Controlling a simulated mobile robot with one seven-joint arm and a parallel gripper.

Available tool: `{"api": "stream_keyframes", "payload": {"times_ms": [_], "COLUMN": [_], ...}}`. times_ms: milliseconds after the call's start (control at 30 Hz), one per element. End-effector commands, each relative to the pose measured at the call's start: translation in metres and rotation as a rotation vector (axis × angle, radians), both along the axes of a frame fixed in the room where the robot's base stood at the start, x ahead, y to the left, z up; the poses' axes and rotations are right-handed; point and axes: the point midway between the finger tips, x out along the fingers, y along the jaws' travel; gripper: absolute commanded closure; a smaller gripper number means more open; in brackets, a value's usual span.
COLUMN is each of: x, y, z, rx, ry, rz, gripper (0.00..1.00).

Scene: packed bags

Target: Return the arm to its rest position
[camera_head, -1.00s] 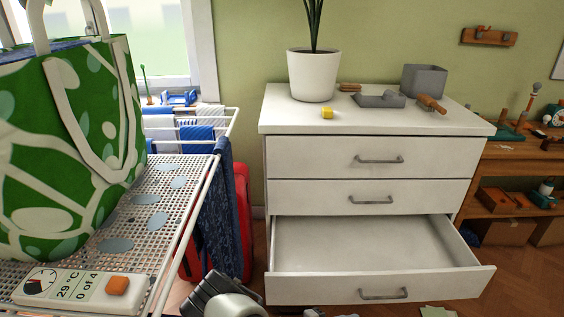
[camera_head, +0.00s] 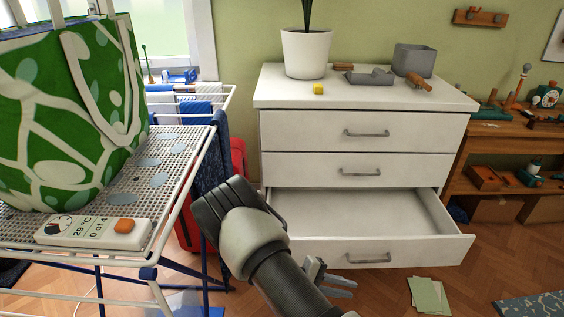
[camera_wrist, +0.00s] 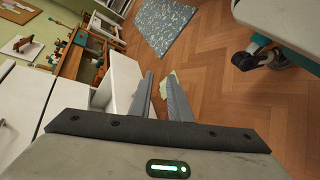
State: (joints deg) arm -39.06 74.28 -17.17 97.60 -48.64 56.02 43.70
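My arm (camera_head: 250,240) reaches up from the bottom of the head view, bent at a grey elbow in front of the chest of drawers. My gripper (camera_head: 350,290) shows partly behind the arm, low in front of the open bottom drawer. In the wrist view my gripper (camera_wrist: 159,76) has its two fingers apart, with only floor and a bit of green paper seen between them. It holds nothing.
The white chest of drawers (camera_head: 360,100) has its bottom drawer (camera_head: 370,252) pulled out and empty. A drying rack (camera_head: 190,190) with a green patterned bag (camera_head: 70,120) stands close on the left. Green papers (camera_head: 428,295) lie on the floor.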

Motion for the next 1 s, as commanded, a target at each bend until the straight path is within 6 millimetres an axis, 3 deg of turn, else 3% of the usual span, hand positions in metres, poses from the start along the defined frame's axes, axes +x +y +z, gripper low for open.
{"api": "stream_keyframes", "payload": {"times_ms": [167,467,800,1000], "x": [0.000,-0.024,-0.081,-0.122], "y": [0.012,0.022,0.025,0.029], "z": [0.072,0.194,0.318,0.368], "rx": [0.195,0.549,0.916,1.075], "ry": [-0.044,-0.139,-0.324,-0.457], "rz": [-0.157,-0.333,-0.369,-0.322], "gripper": [0.83,0.83,0.83,0.83]}}
